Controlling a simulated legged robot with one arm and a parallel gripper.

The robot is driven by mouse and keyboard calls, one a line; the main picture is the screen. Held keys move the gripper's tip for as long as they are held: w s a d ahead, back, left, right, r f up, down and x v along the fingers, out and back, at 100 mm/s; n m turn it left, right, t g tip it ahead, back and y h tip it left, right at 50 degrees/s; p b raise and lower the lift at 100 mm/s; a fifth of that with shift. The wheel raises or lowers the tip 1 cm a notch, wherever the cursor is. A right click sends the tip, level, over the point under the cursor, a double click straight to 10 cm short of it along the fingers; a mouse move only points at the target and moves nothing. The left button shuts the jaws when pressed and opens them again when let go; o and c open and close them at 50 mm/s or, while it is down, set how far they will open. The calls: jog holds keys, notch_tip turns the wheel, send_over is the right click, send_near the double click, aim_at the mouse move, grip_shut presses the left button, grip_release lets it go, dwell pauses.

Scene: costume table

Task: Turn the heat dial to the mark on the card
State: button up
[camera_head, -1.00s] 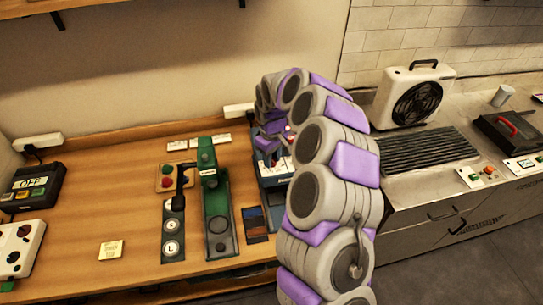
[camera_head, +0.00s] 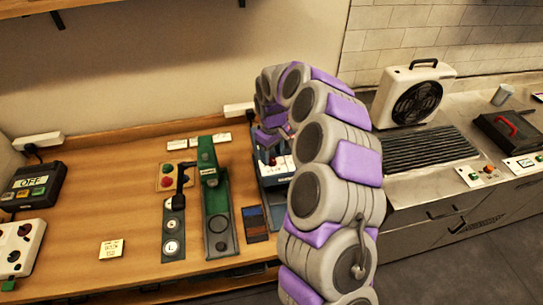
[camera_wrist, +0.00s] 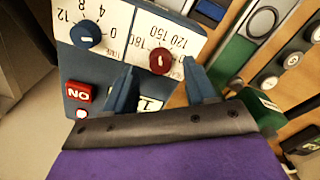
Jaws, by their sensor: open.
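A blue machine with a white-labelled panel (camera_wrist: 115,17) fills the upper part of the wrist view. Its red dial (camera_wrist: 160,61) has a pale pointer line and a scale showing 120, 150 and 180. A blue dial (camera_wrist: 86,35) with a scale up to 12 sits to its left. My gripper (camera_wrist: 161,77) is open, with one blue finger on each side below the red dial; I cannot tell whether they touch it. In the head view the machine (camera_head: 275,198) is partly hidden behind my arm. A yellow note card (camera_head: 110,249) lies on the wooden table, its writing too small to read.
A red button (camera_wrist: 78,92) is left of my fingers. A green press (camera_head: 218,205) and a dark switch strip (camera_head: 173,222) stand left of the machine. A white fan (camera_head: 413,95) and a ribbed plate (camera_head: 428,158) are on the right counter. Bare wood surrounds the note.

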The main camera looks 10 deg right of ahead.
aim_at(271, 160)
notch_tip(271, 160, up, 15)
jog(key=p, duration=0.1)
jog(key=shift+r, duration=0.15)
jog(key=shift+a, duration=0.1)
dwell(0.3)
jog(key=s+a+r+b, duration=0.2)
jog(key=s+a+b, duration=0.1)
jog(key=s, duration=1.5)
jog(key=s+d+f+m+g+b, duration=0.1)
jog(key=s+f+m, duration=0.2)
jog(key=s, duration=0.9)
jog(key=s+d+f+m+b, duration=0.2)
jog(key=s+f, duration=0.4)
jog(key=s, duration=0.6)
jog(key=shift+s+f+m+g, duration=0.25)
jog(key=shift+s+m+g, duration=0.15)
jog(key=shift+m, duration=0.3)
jog(key=shift+w, duration=0.1)
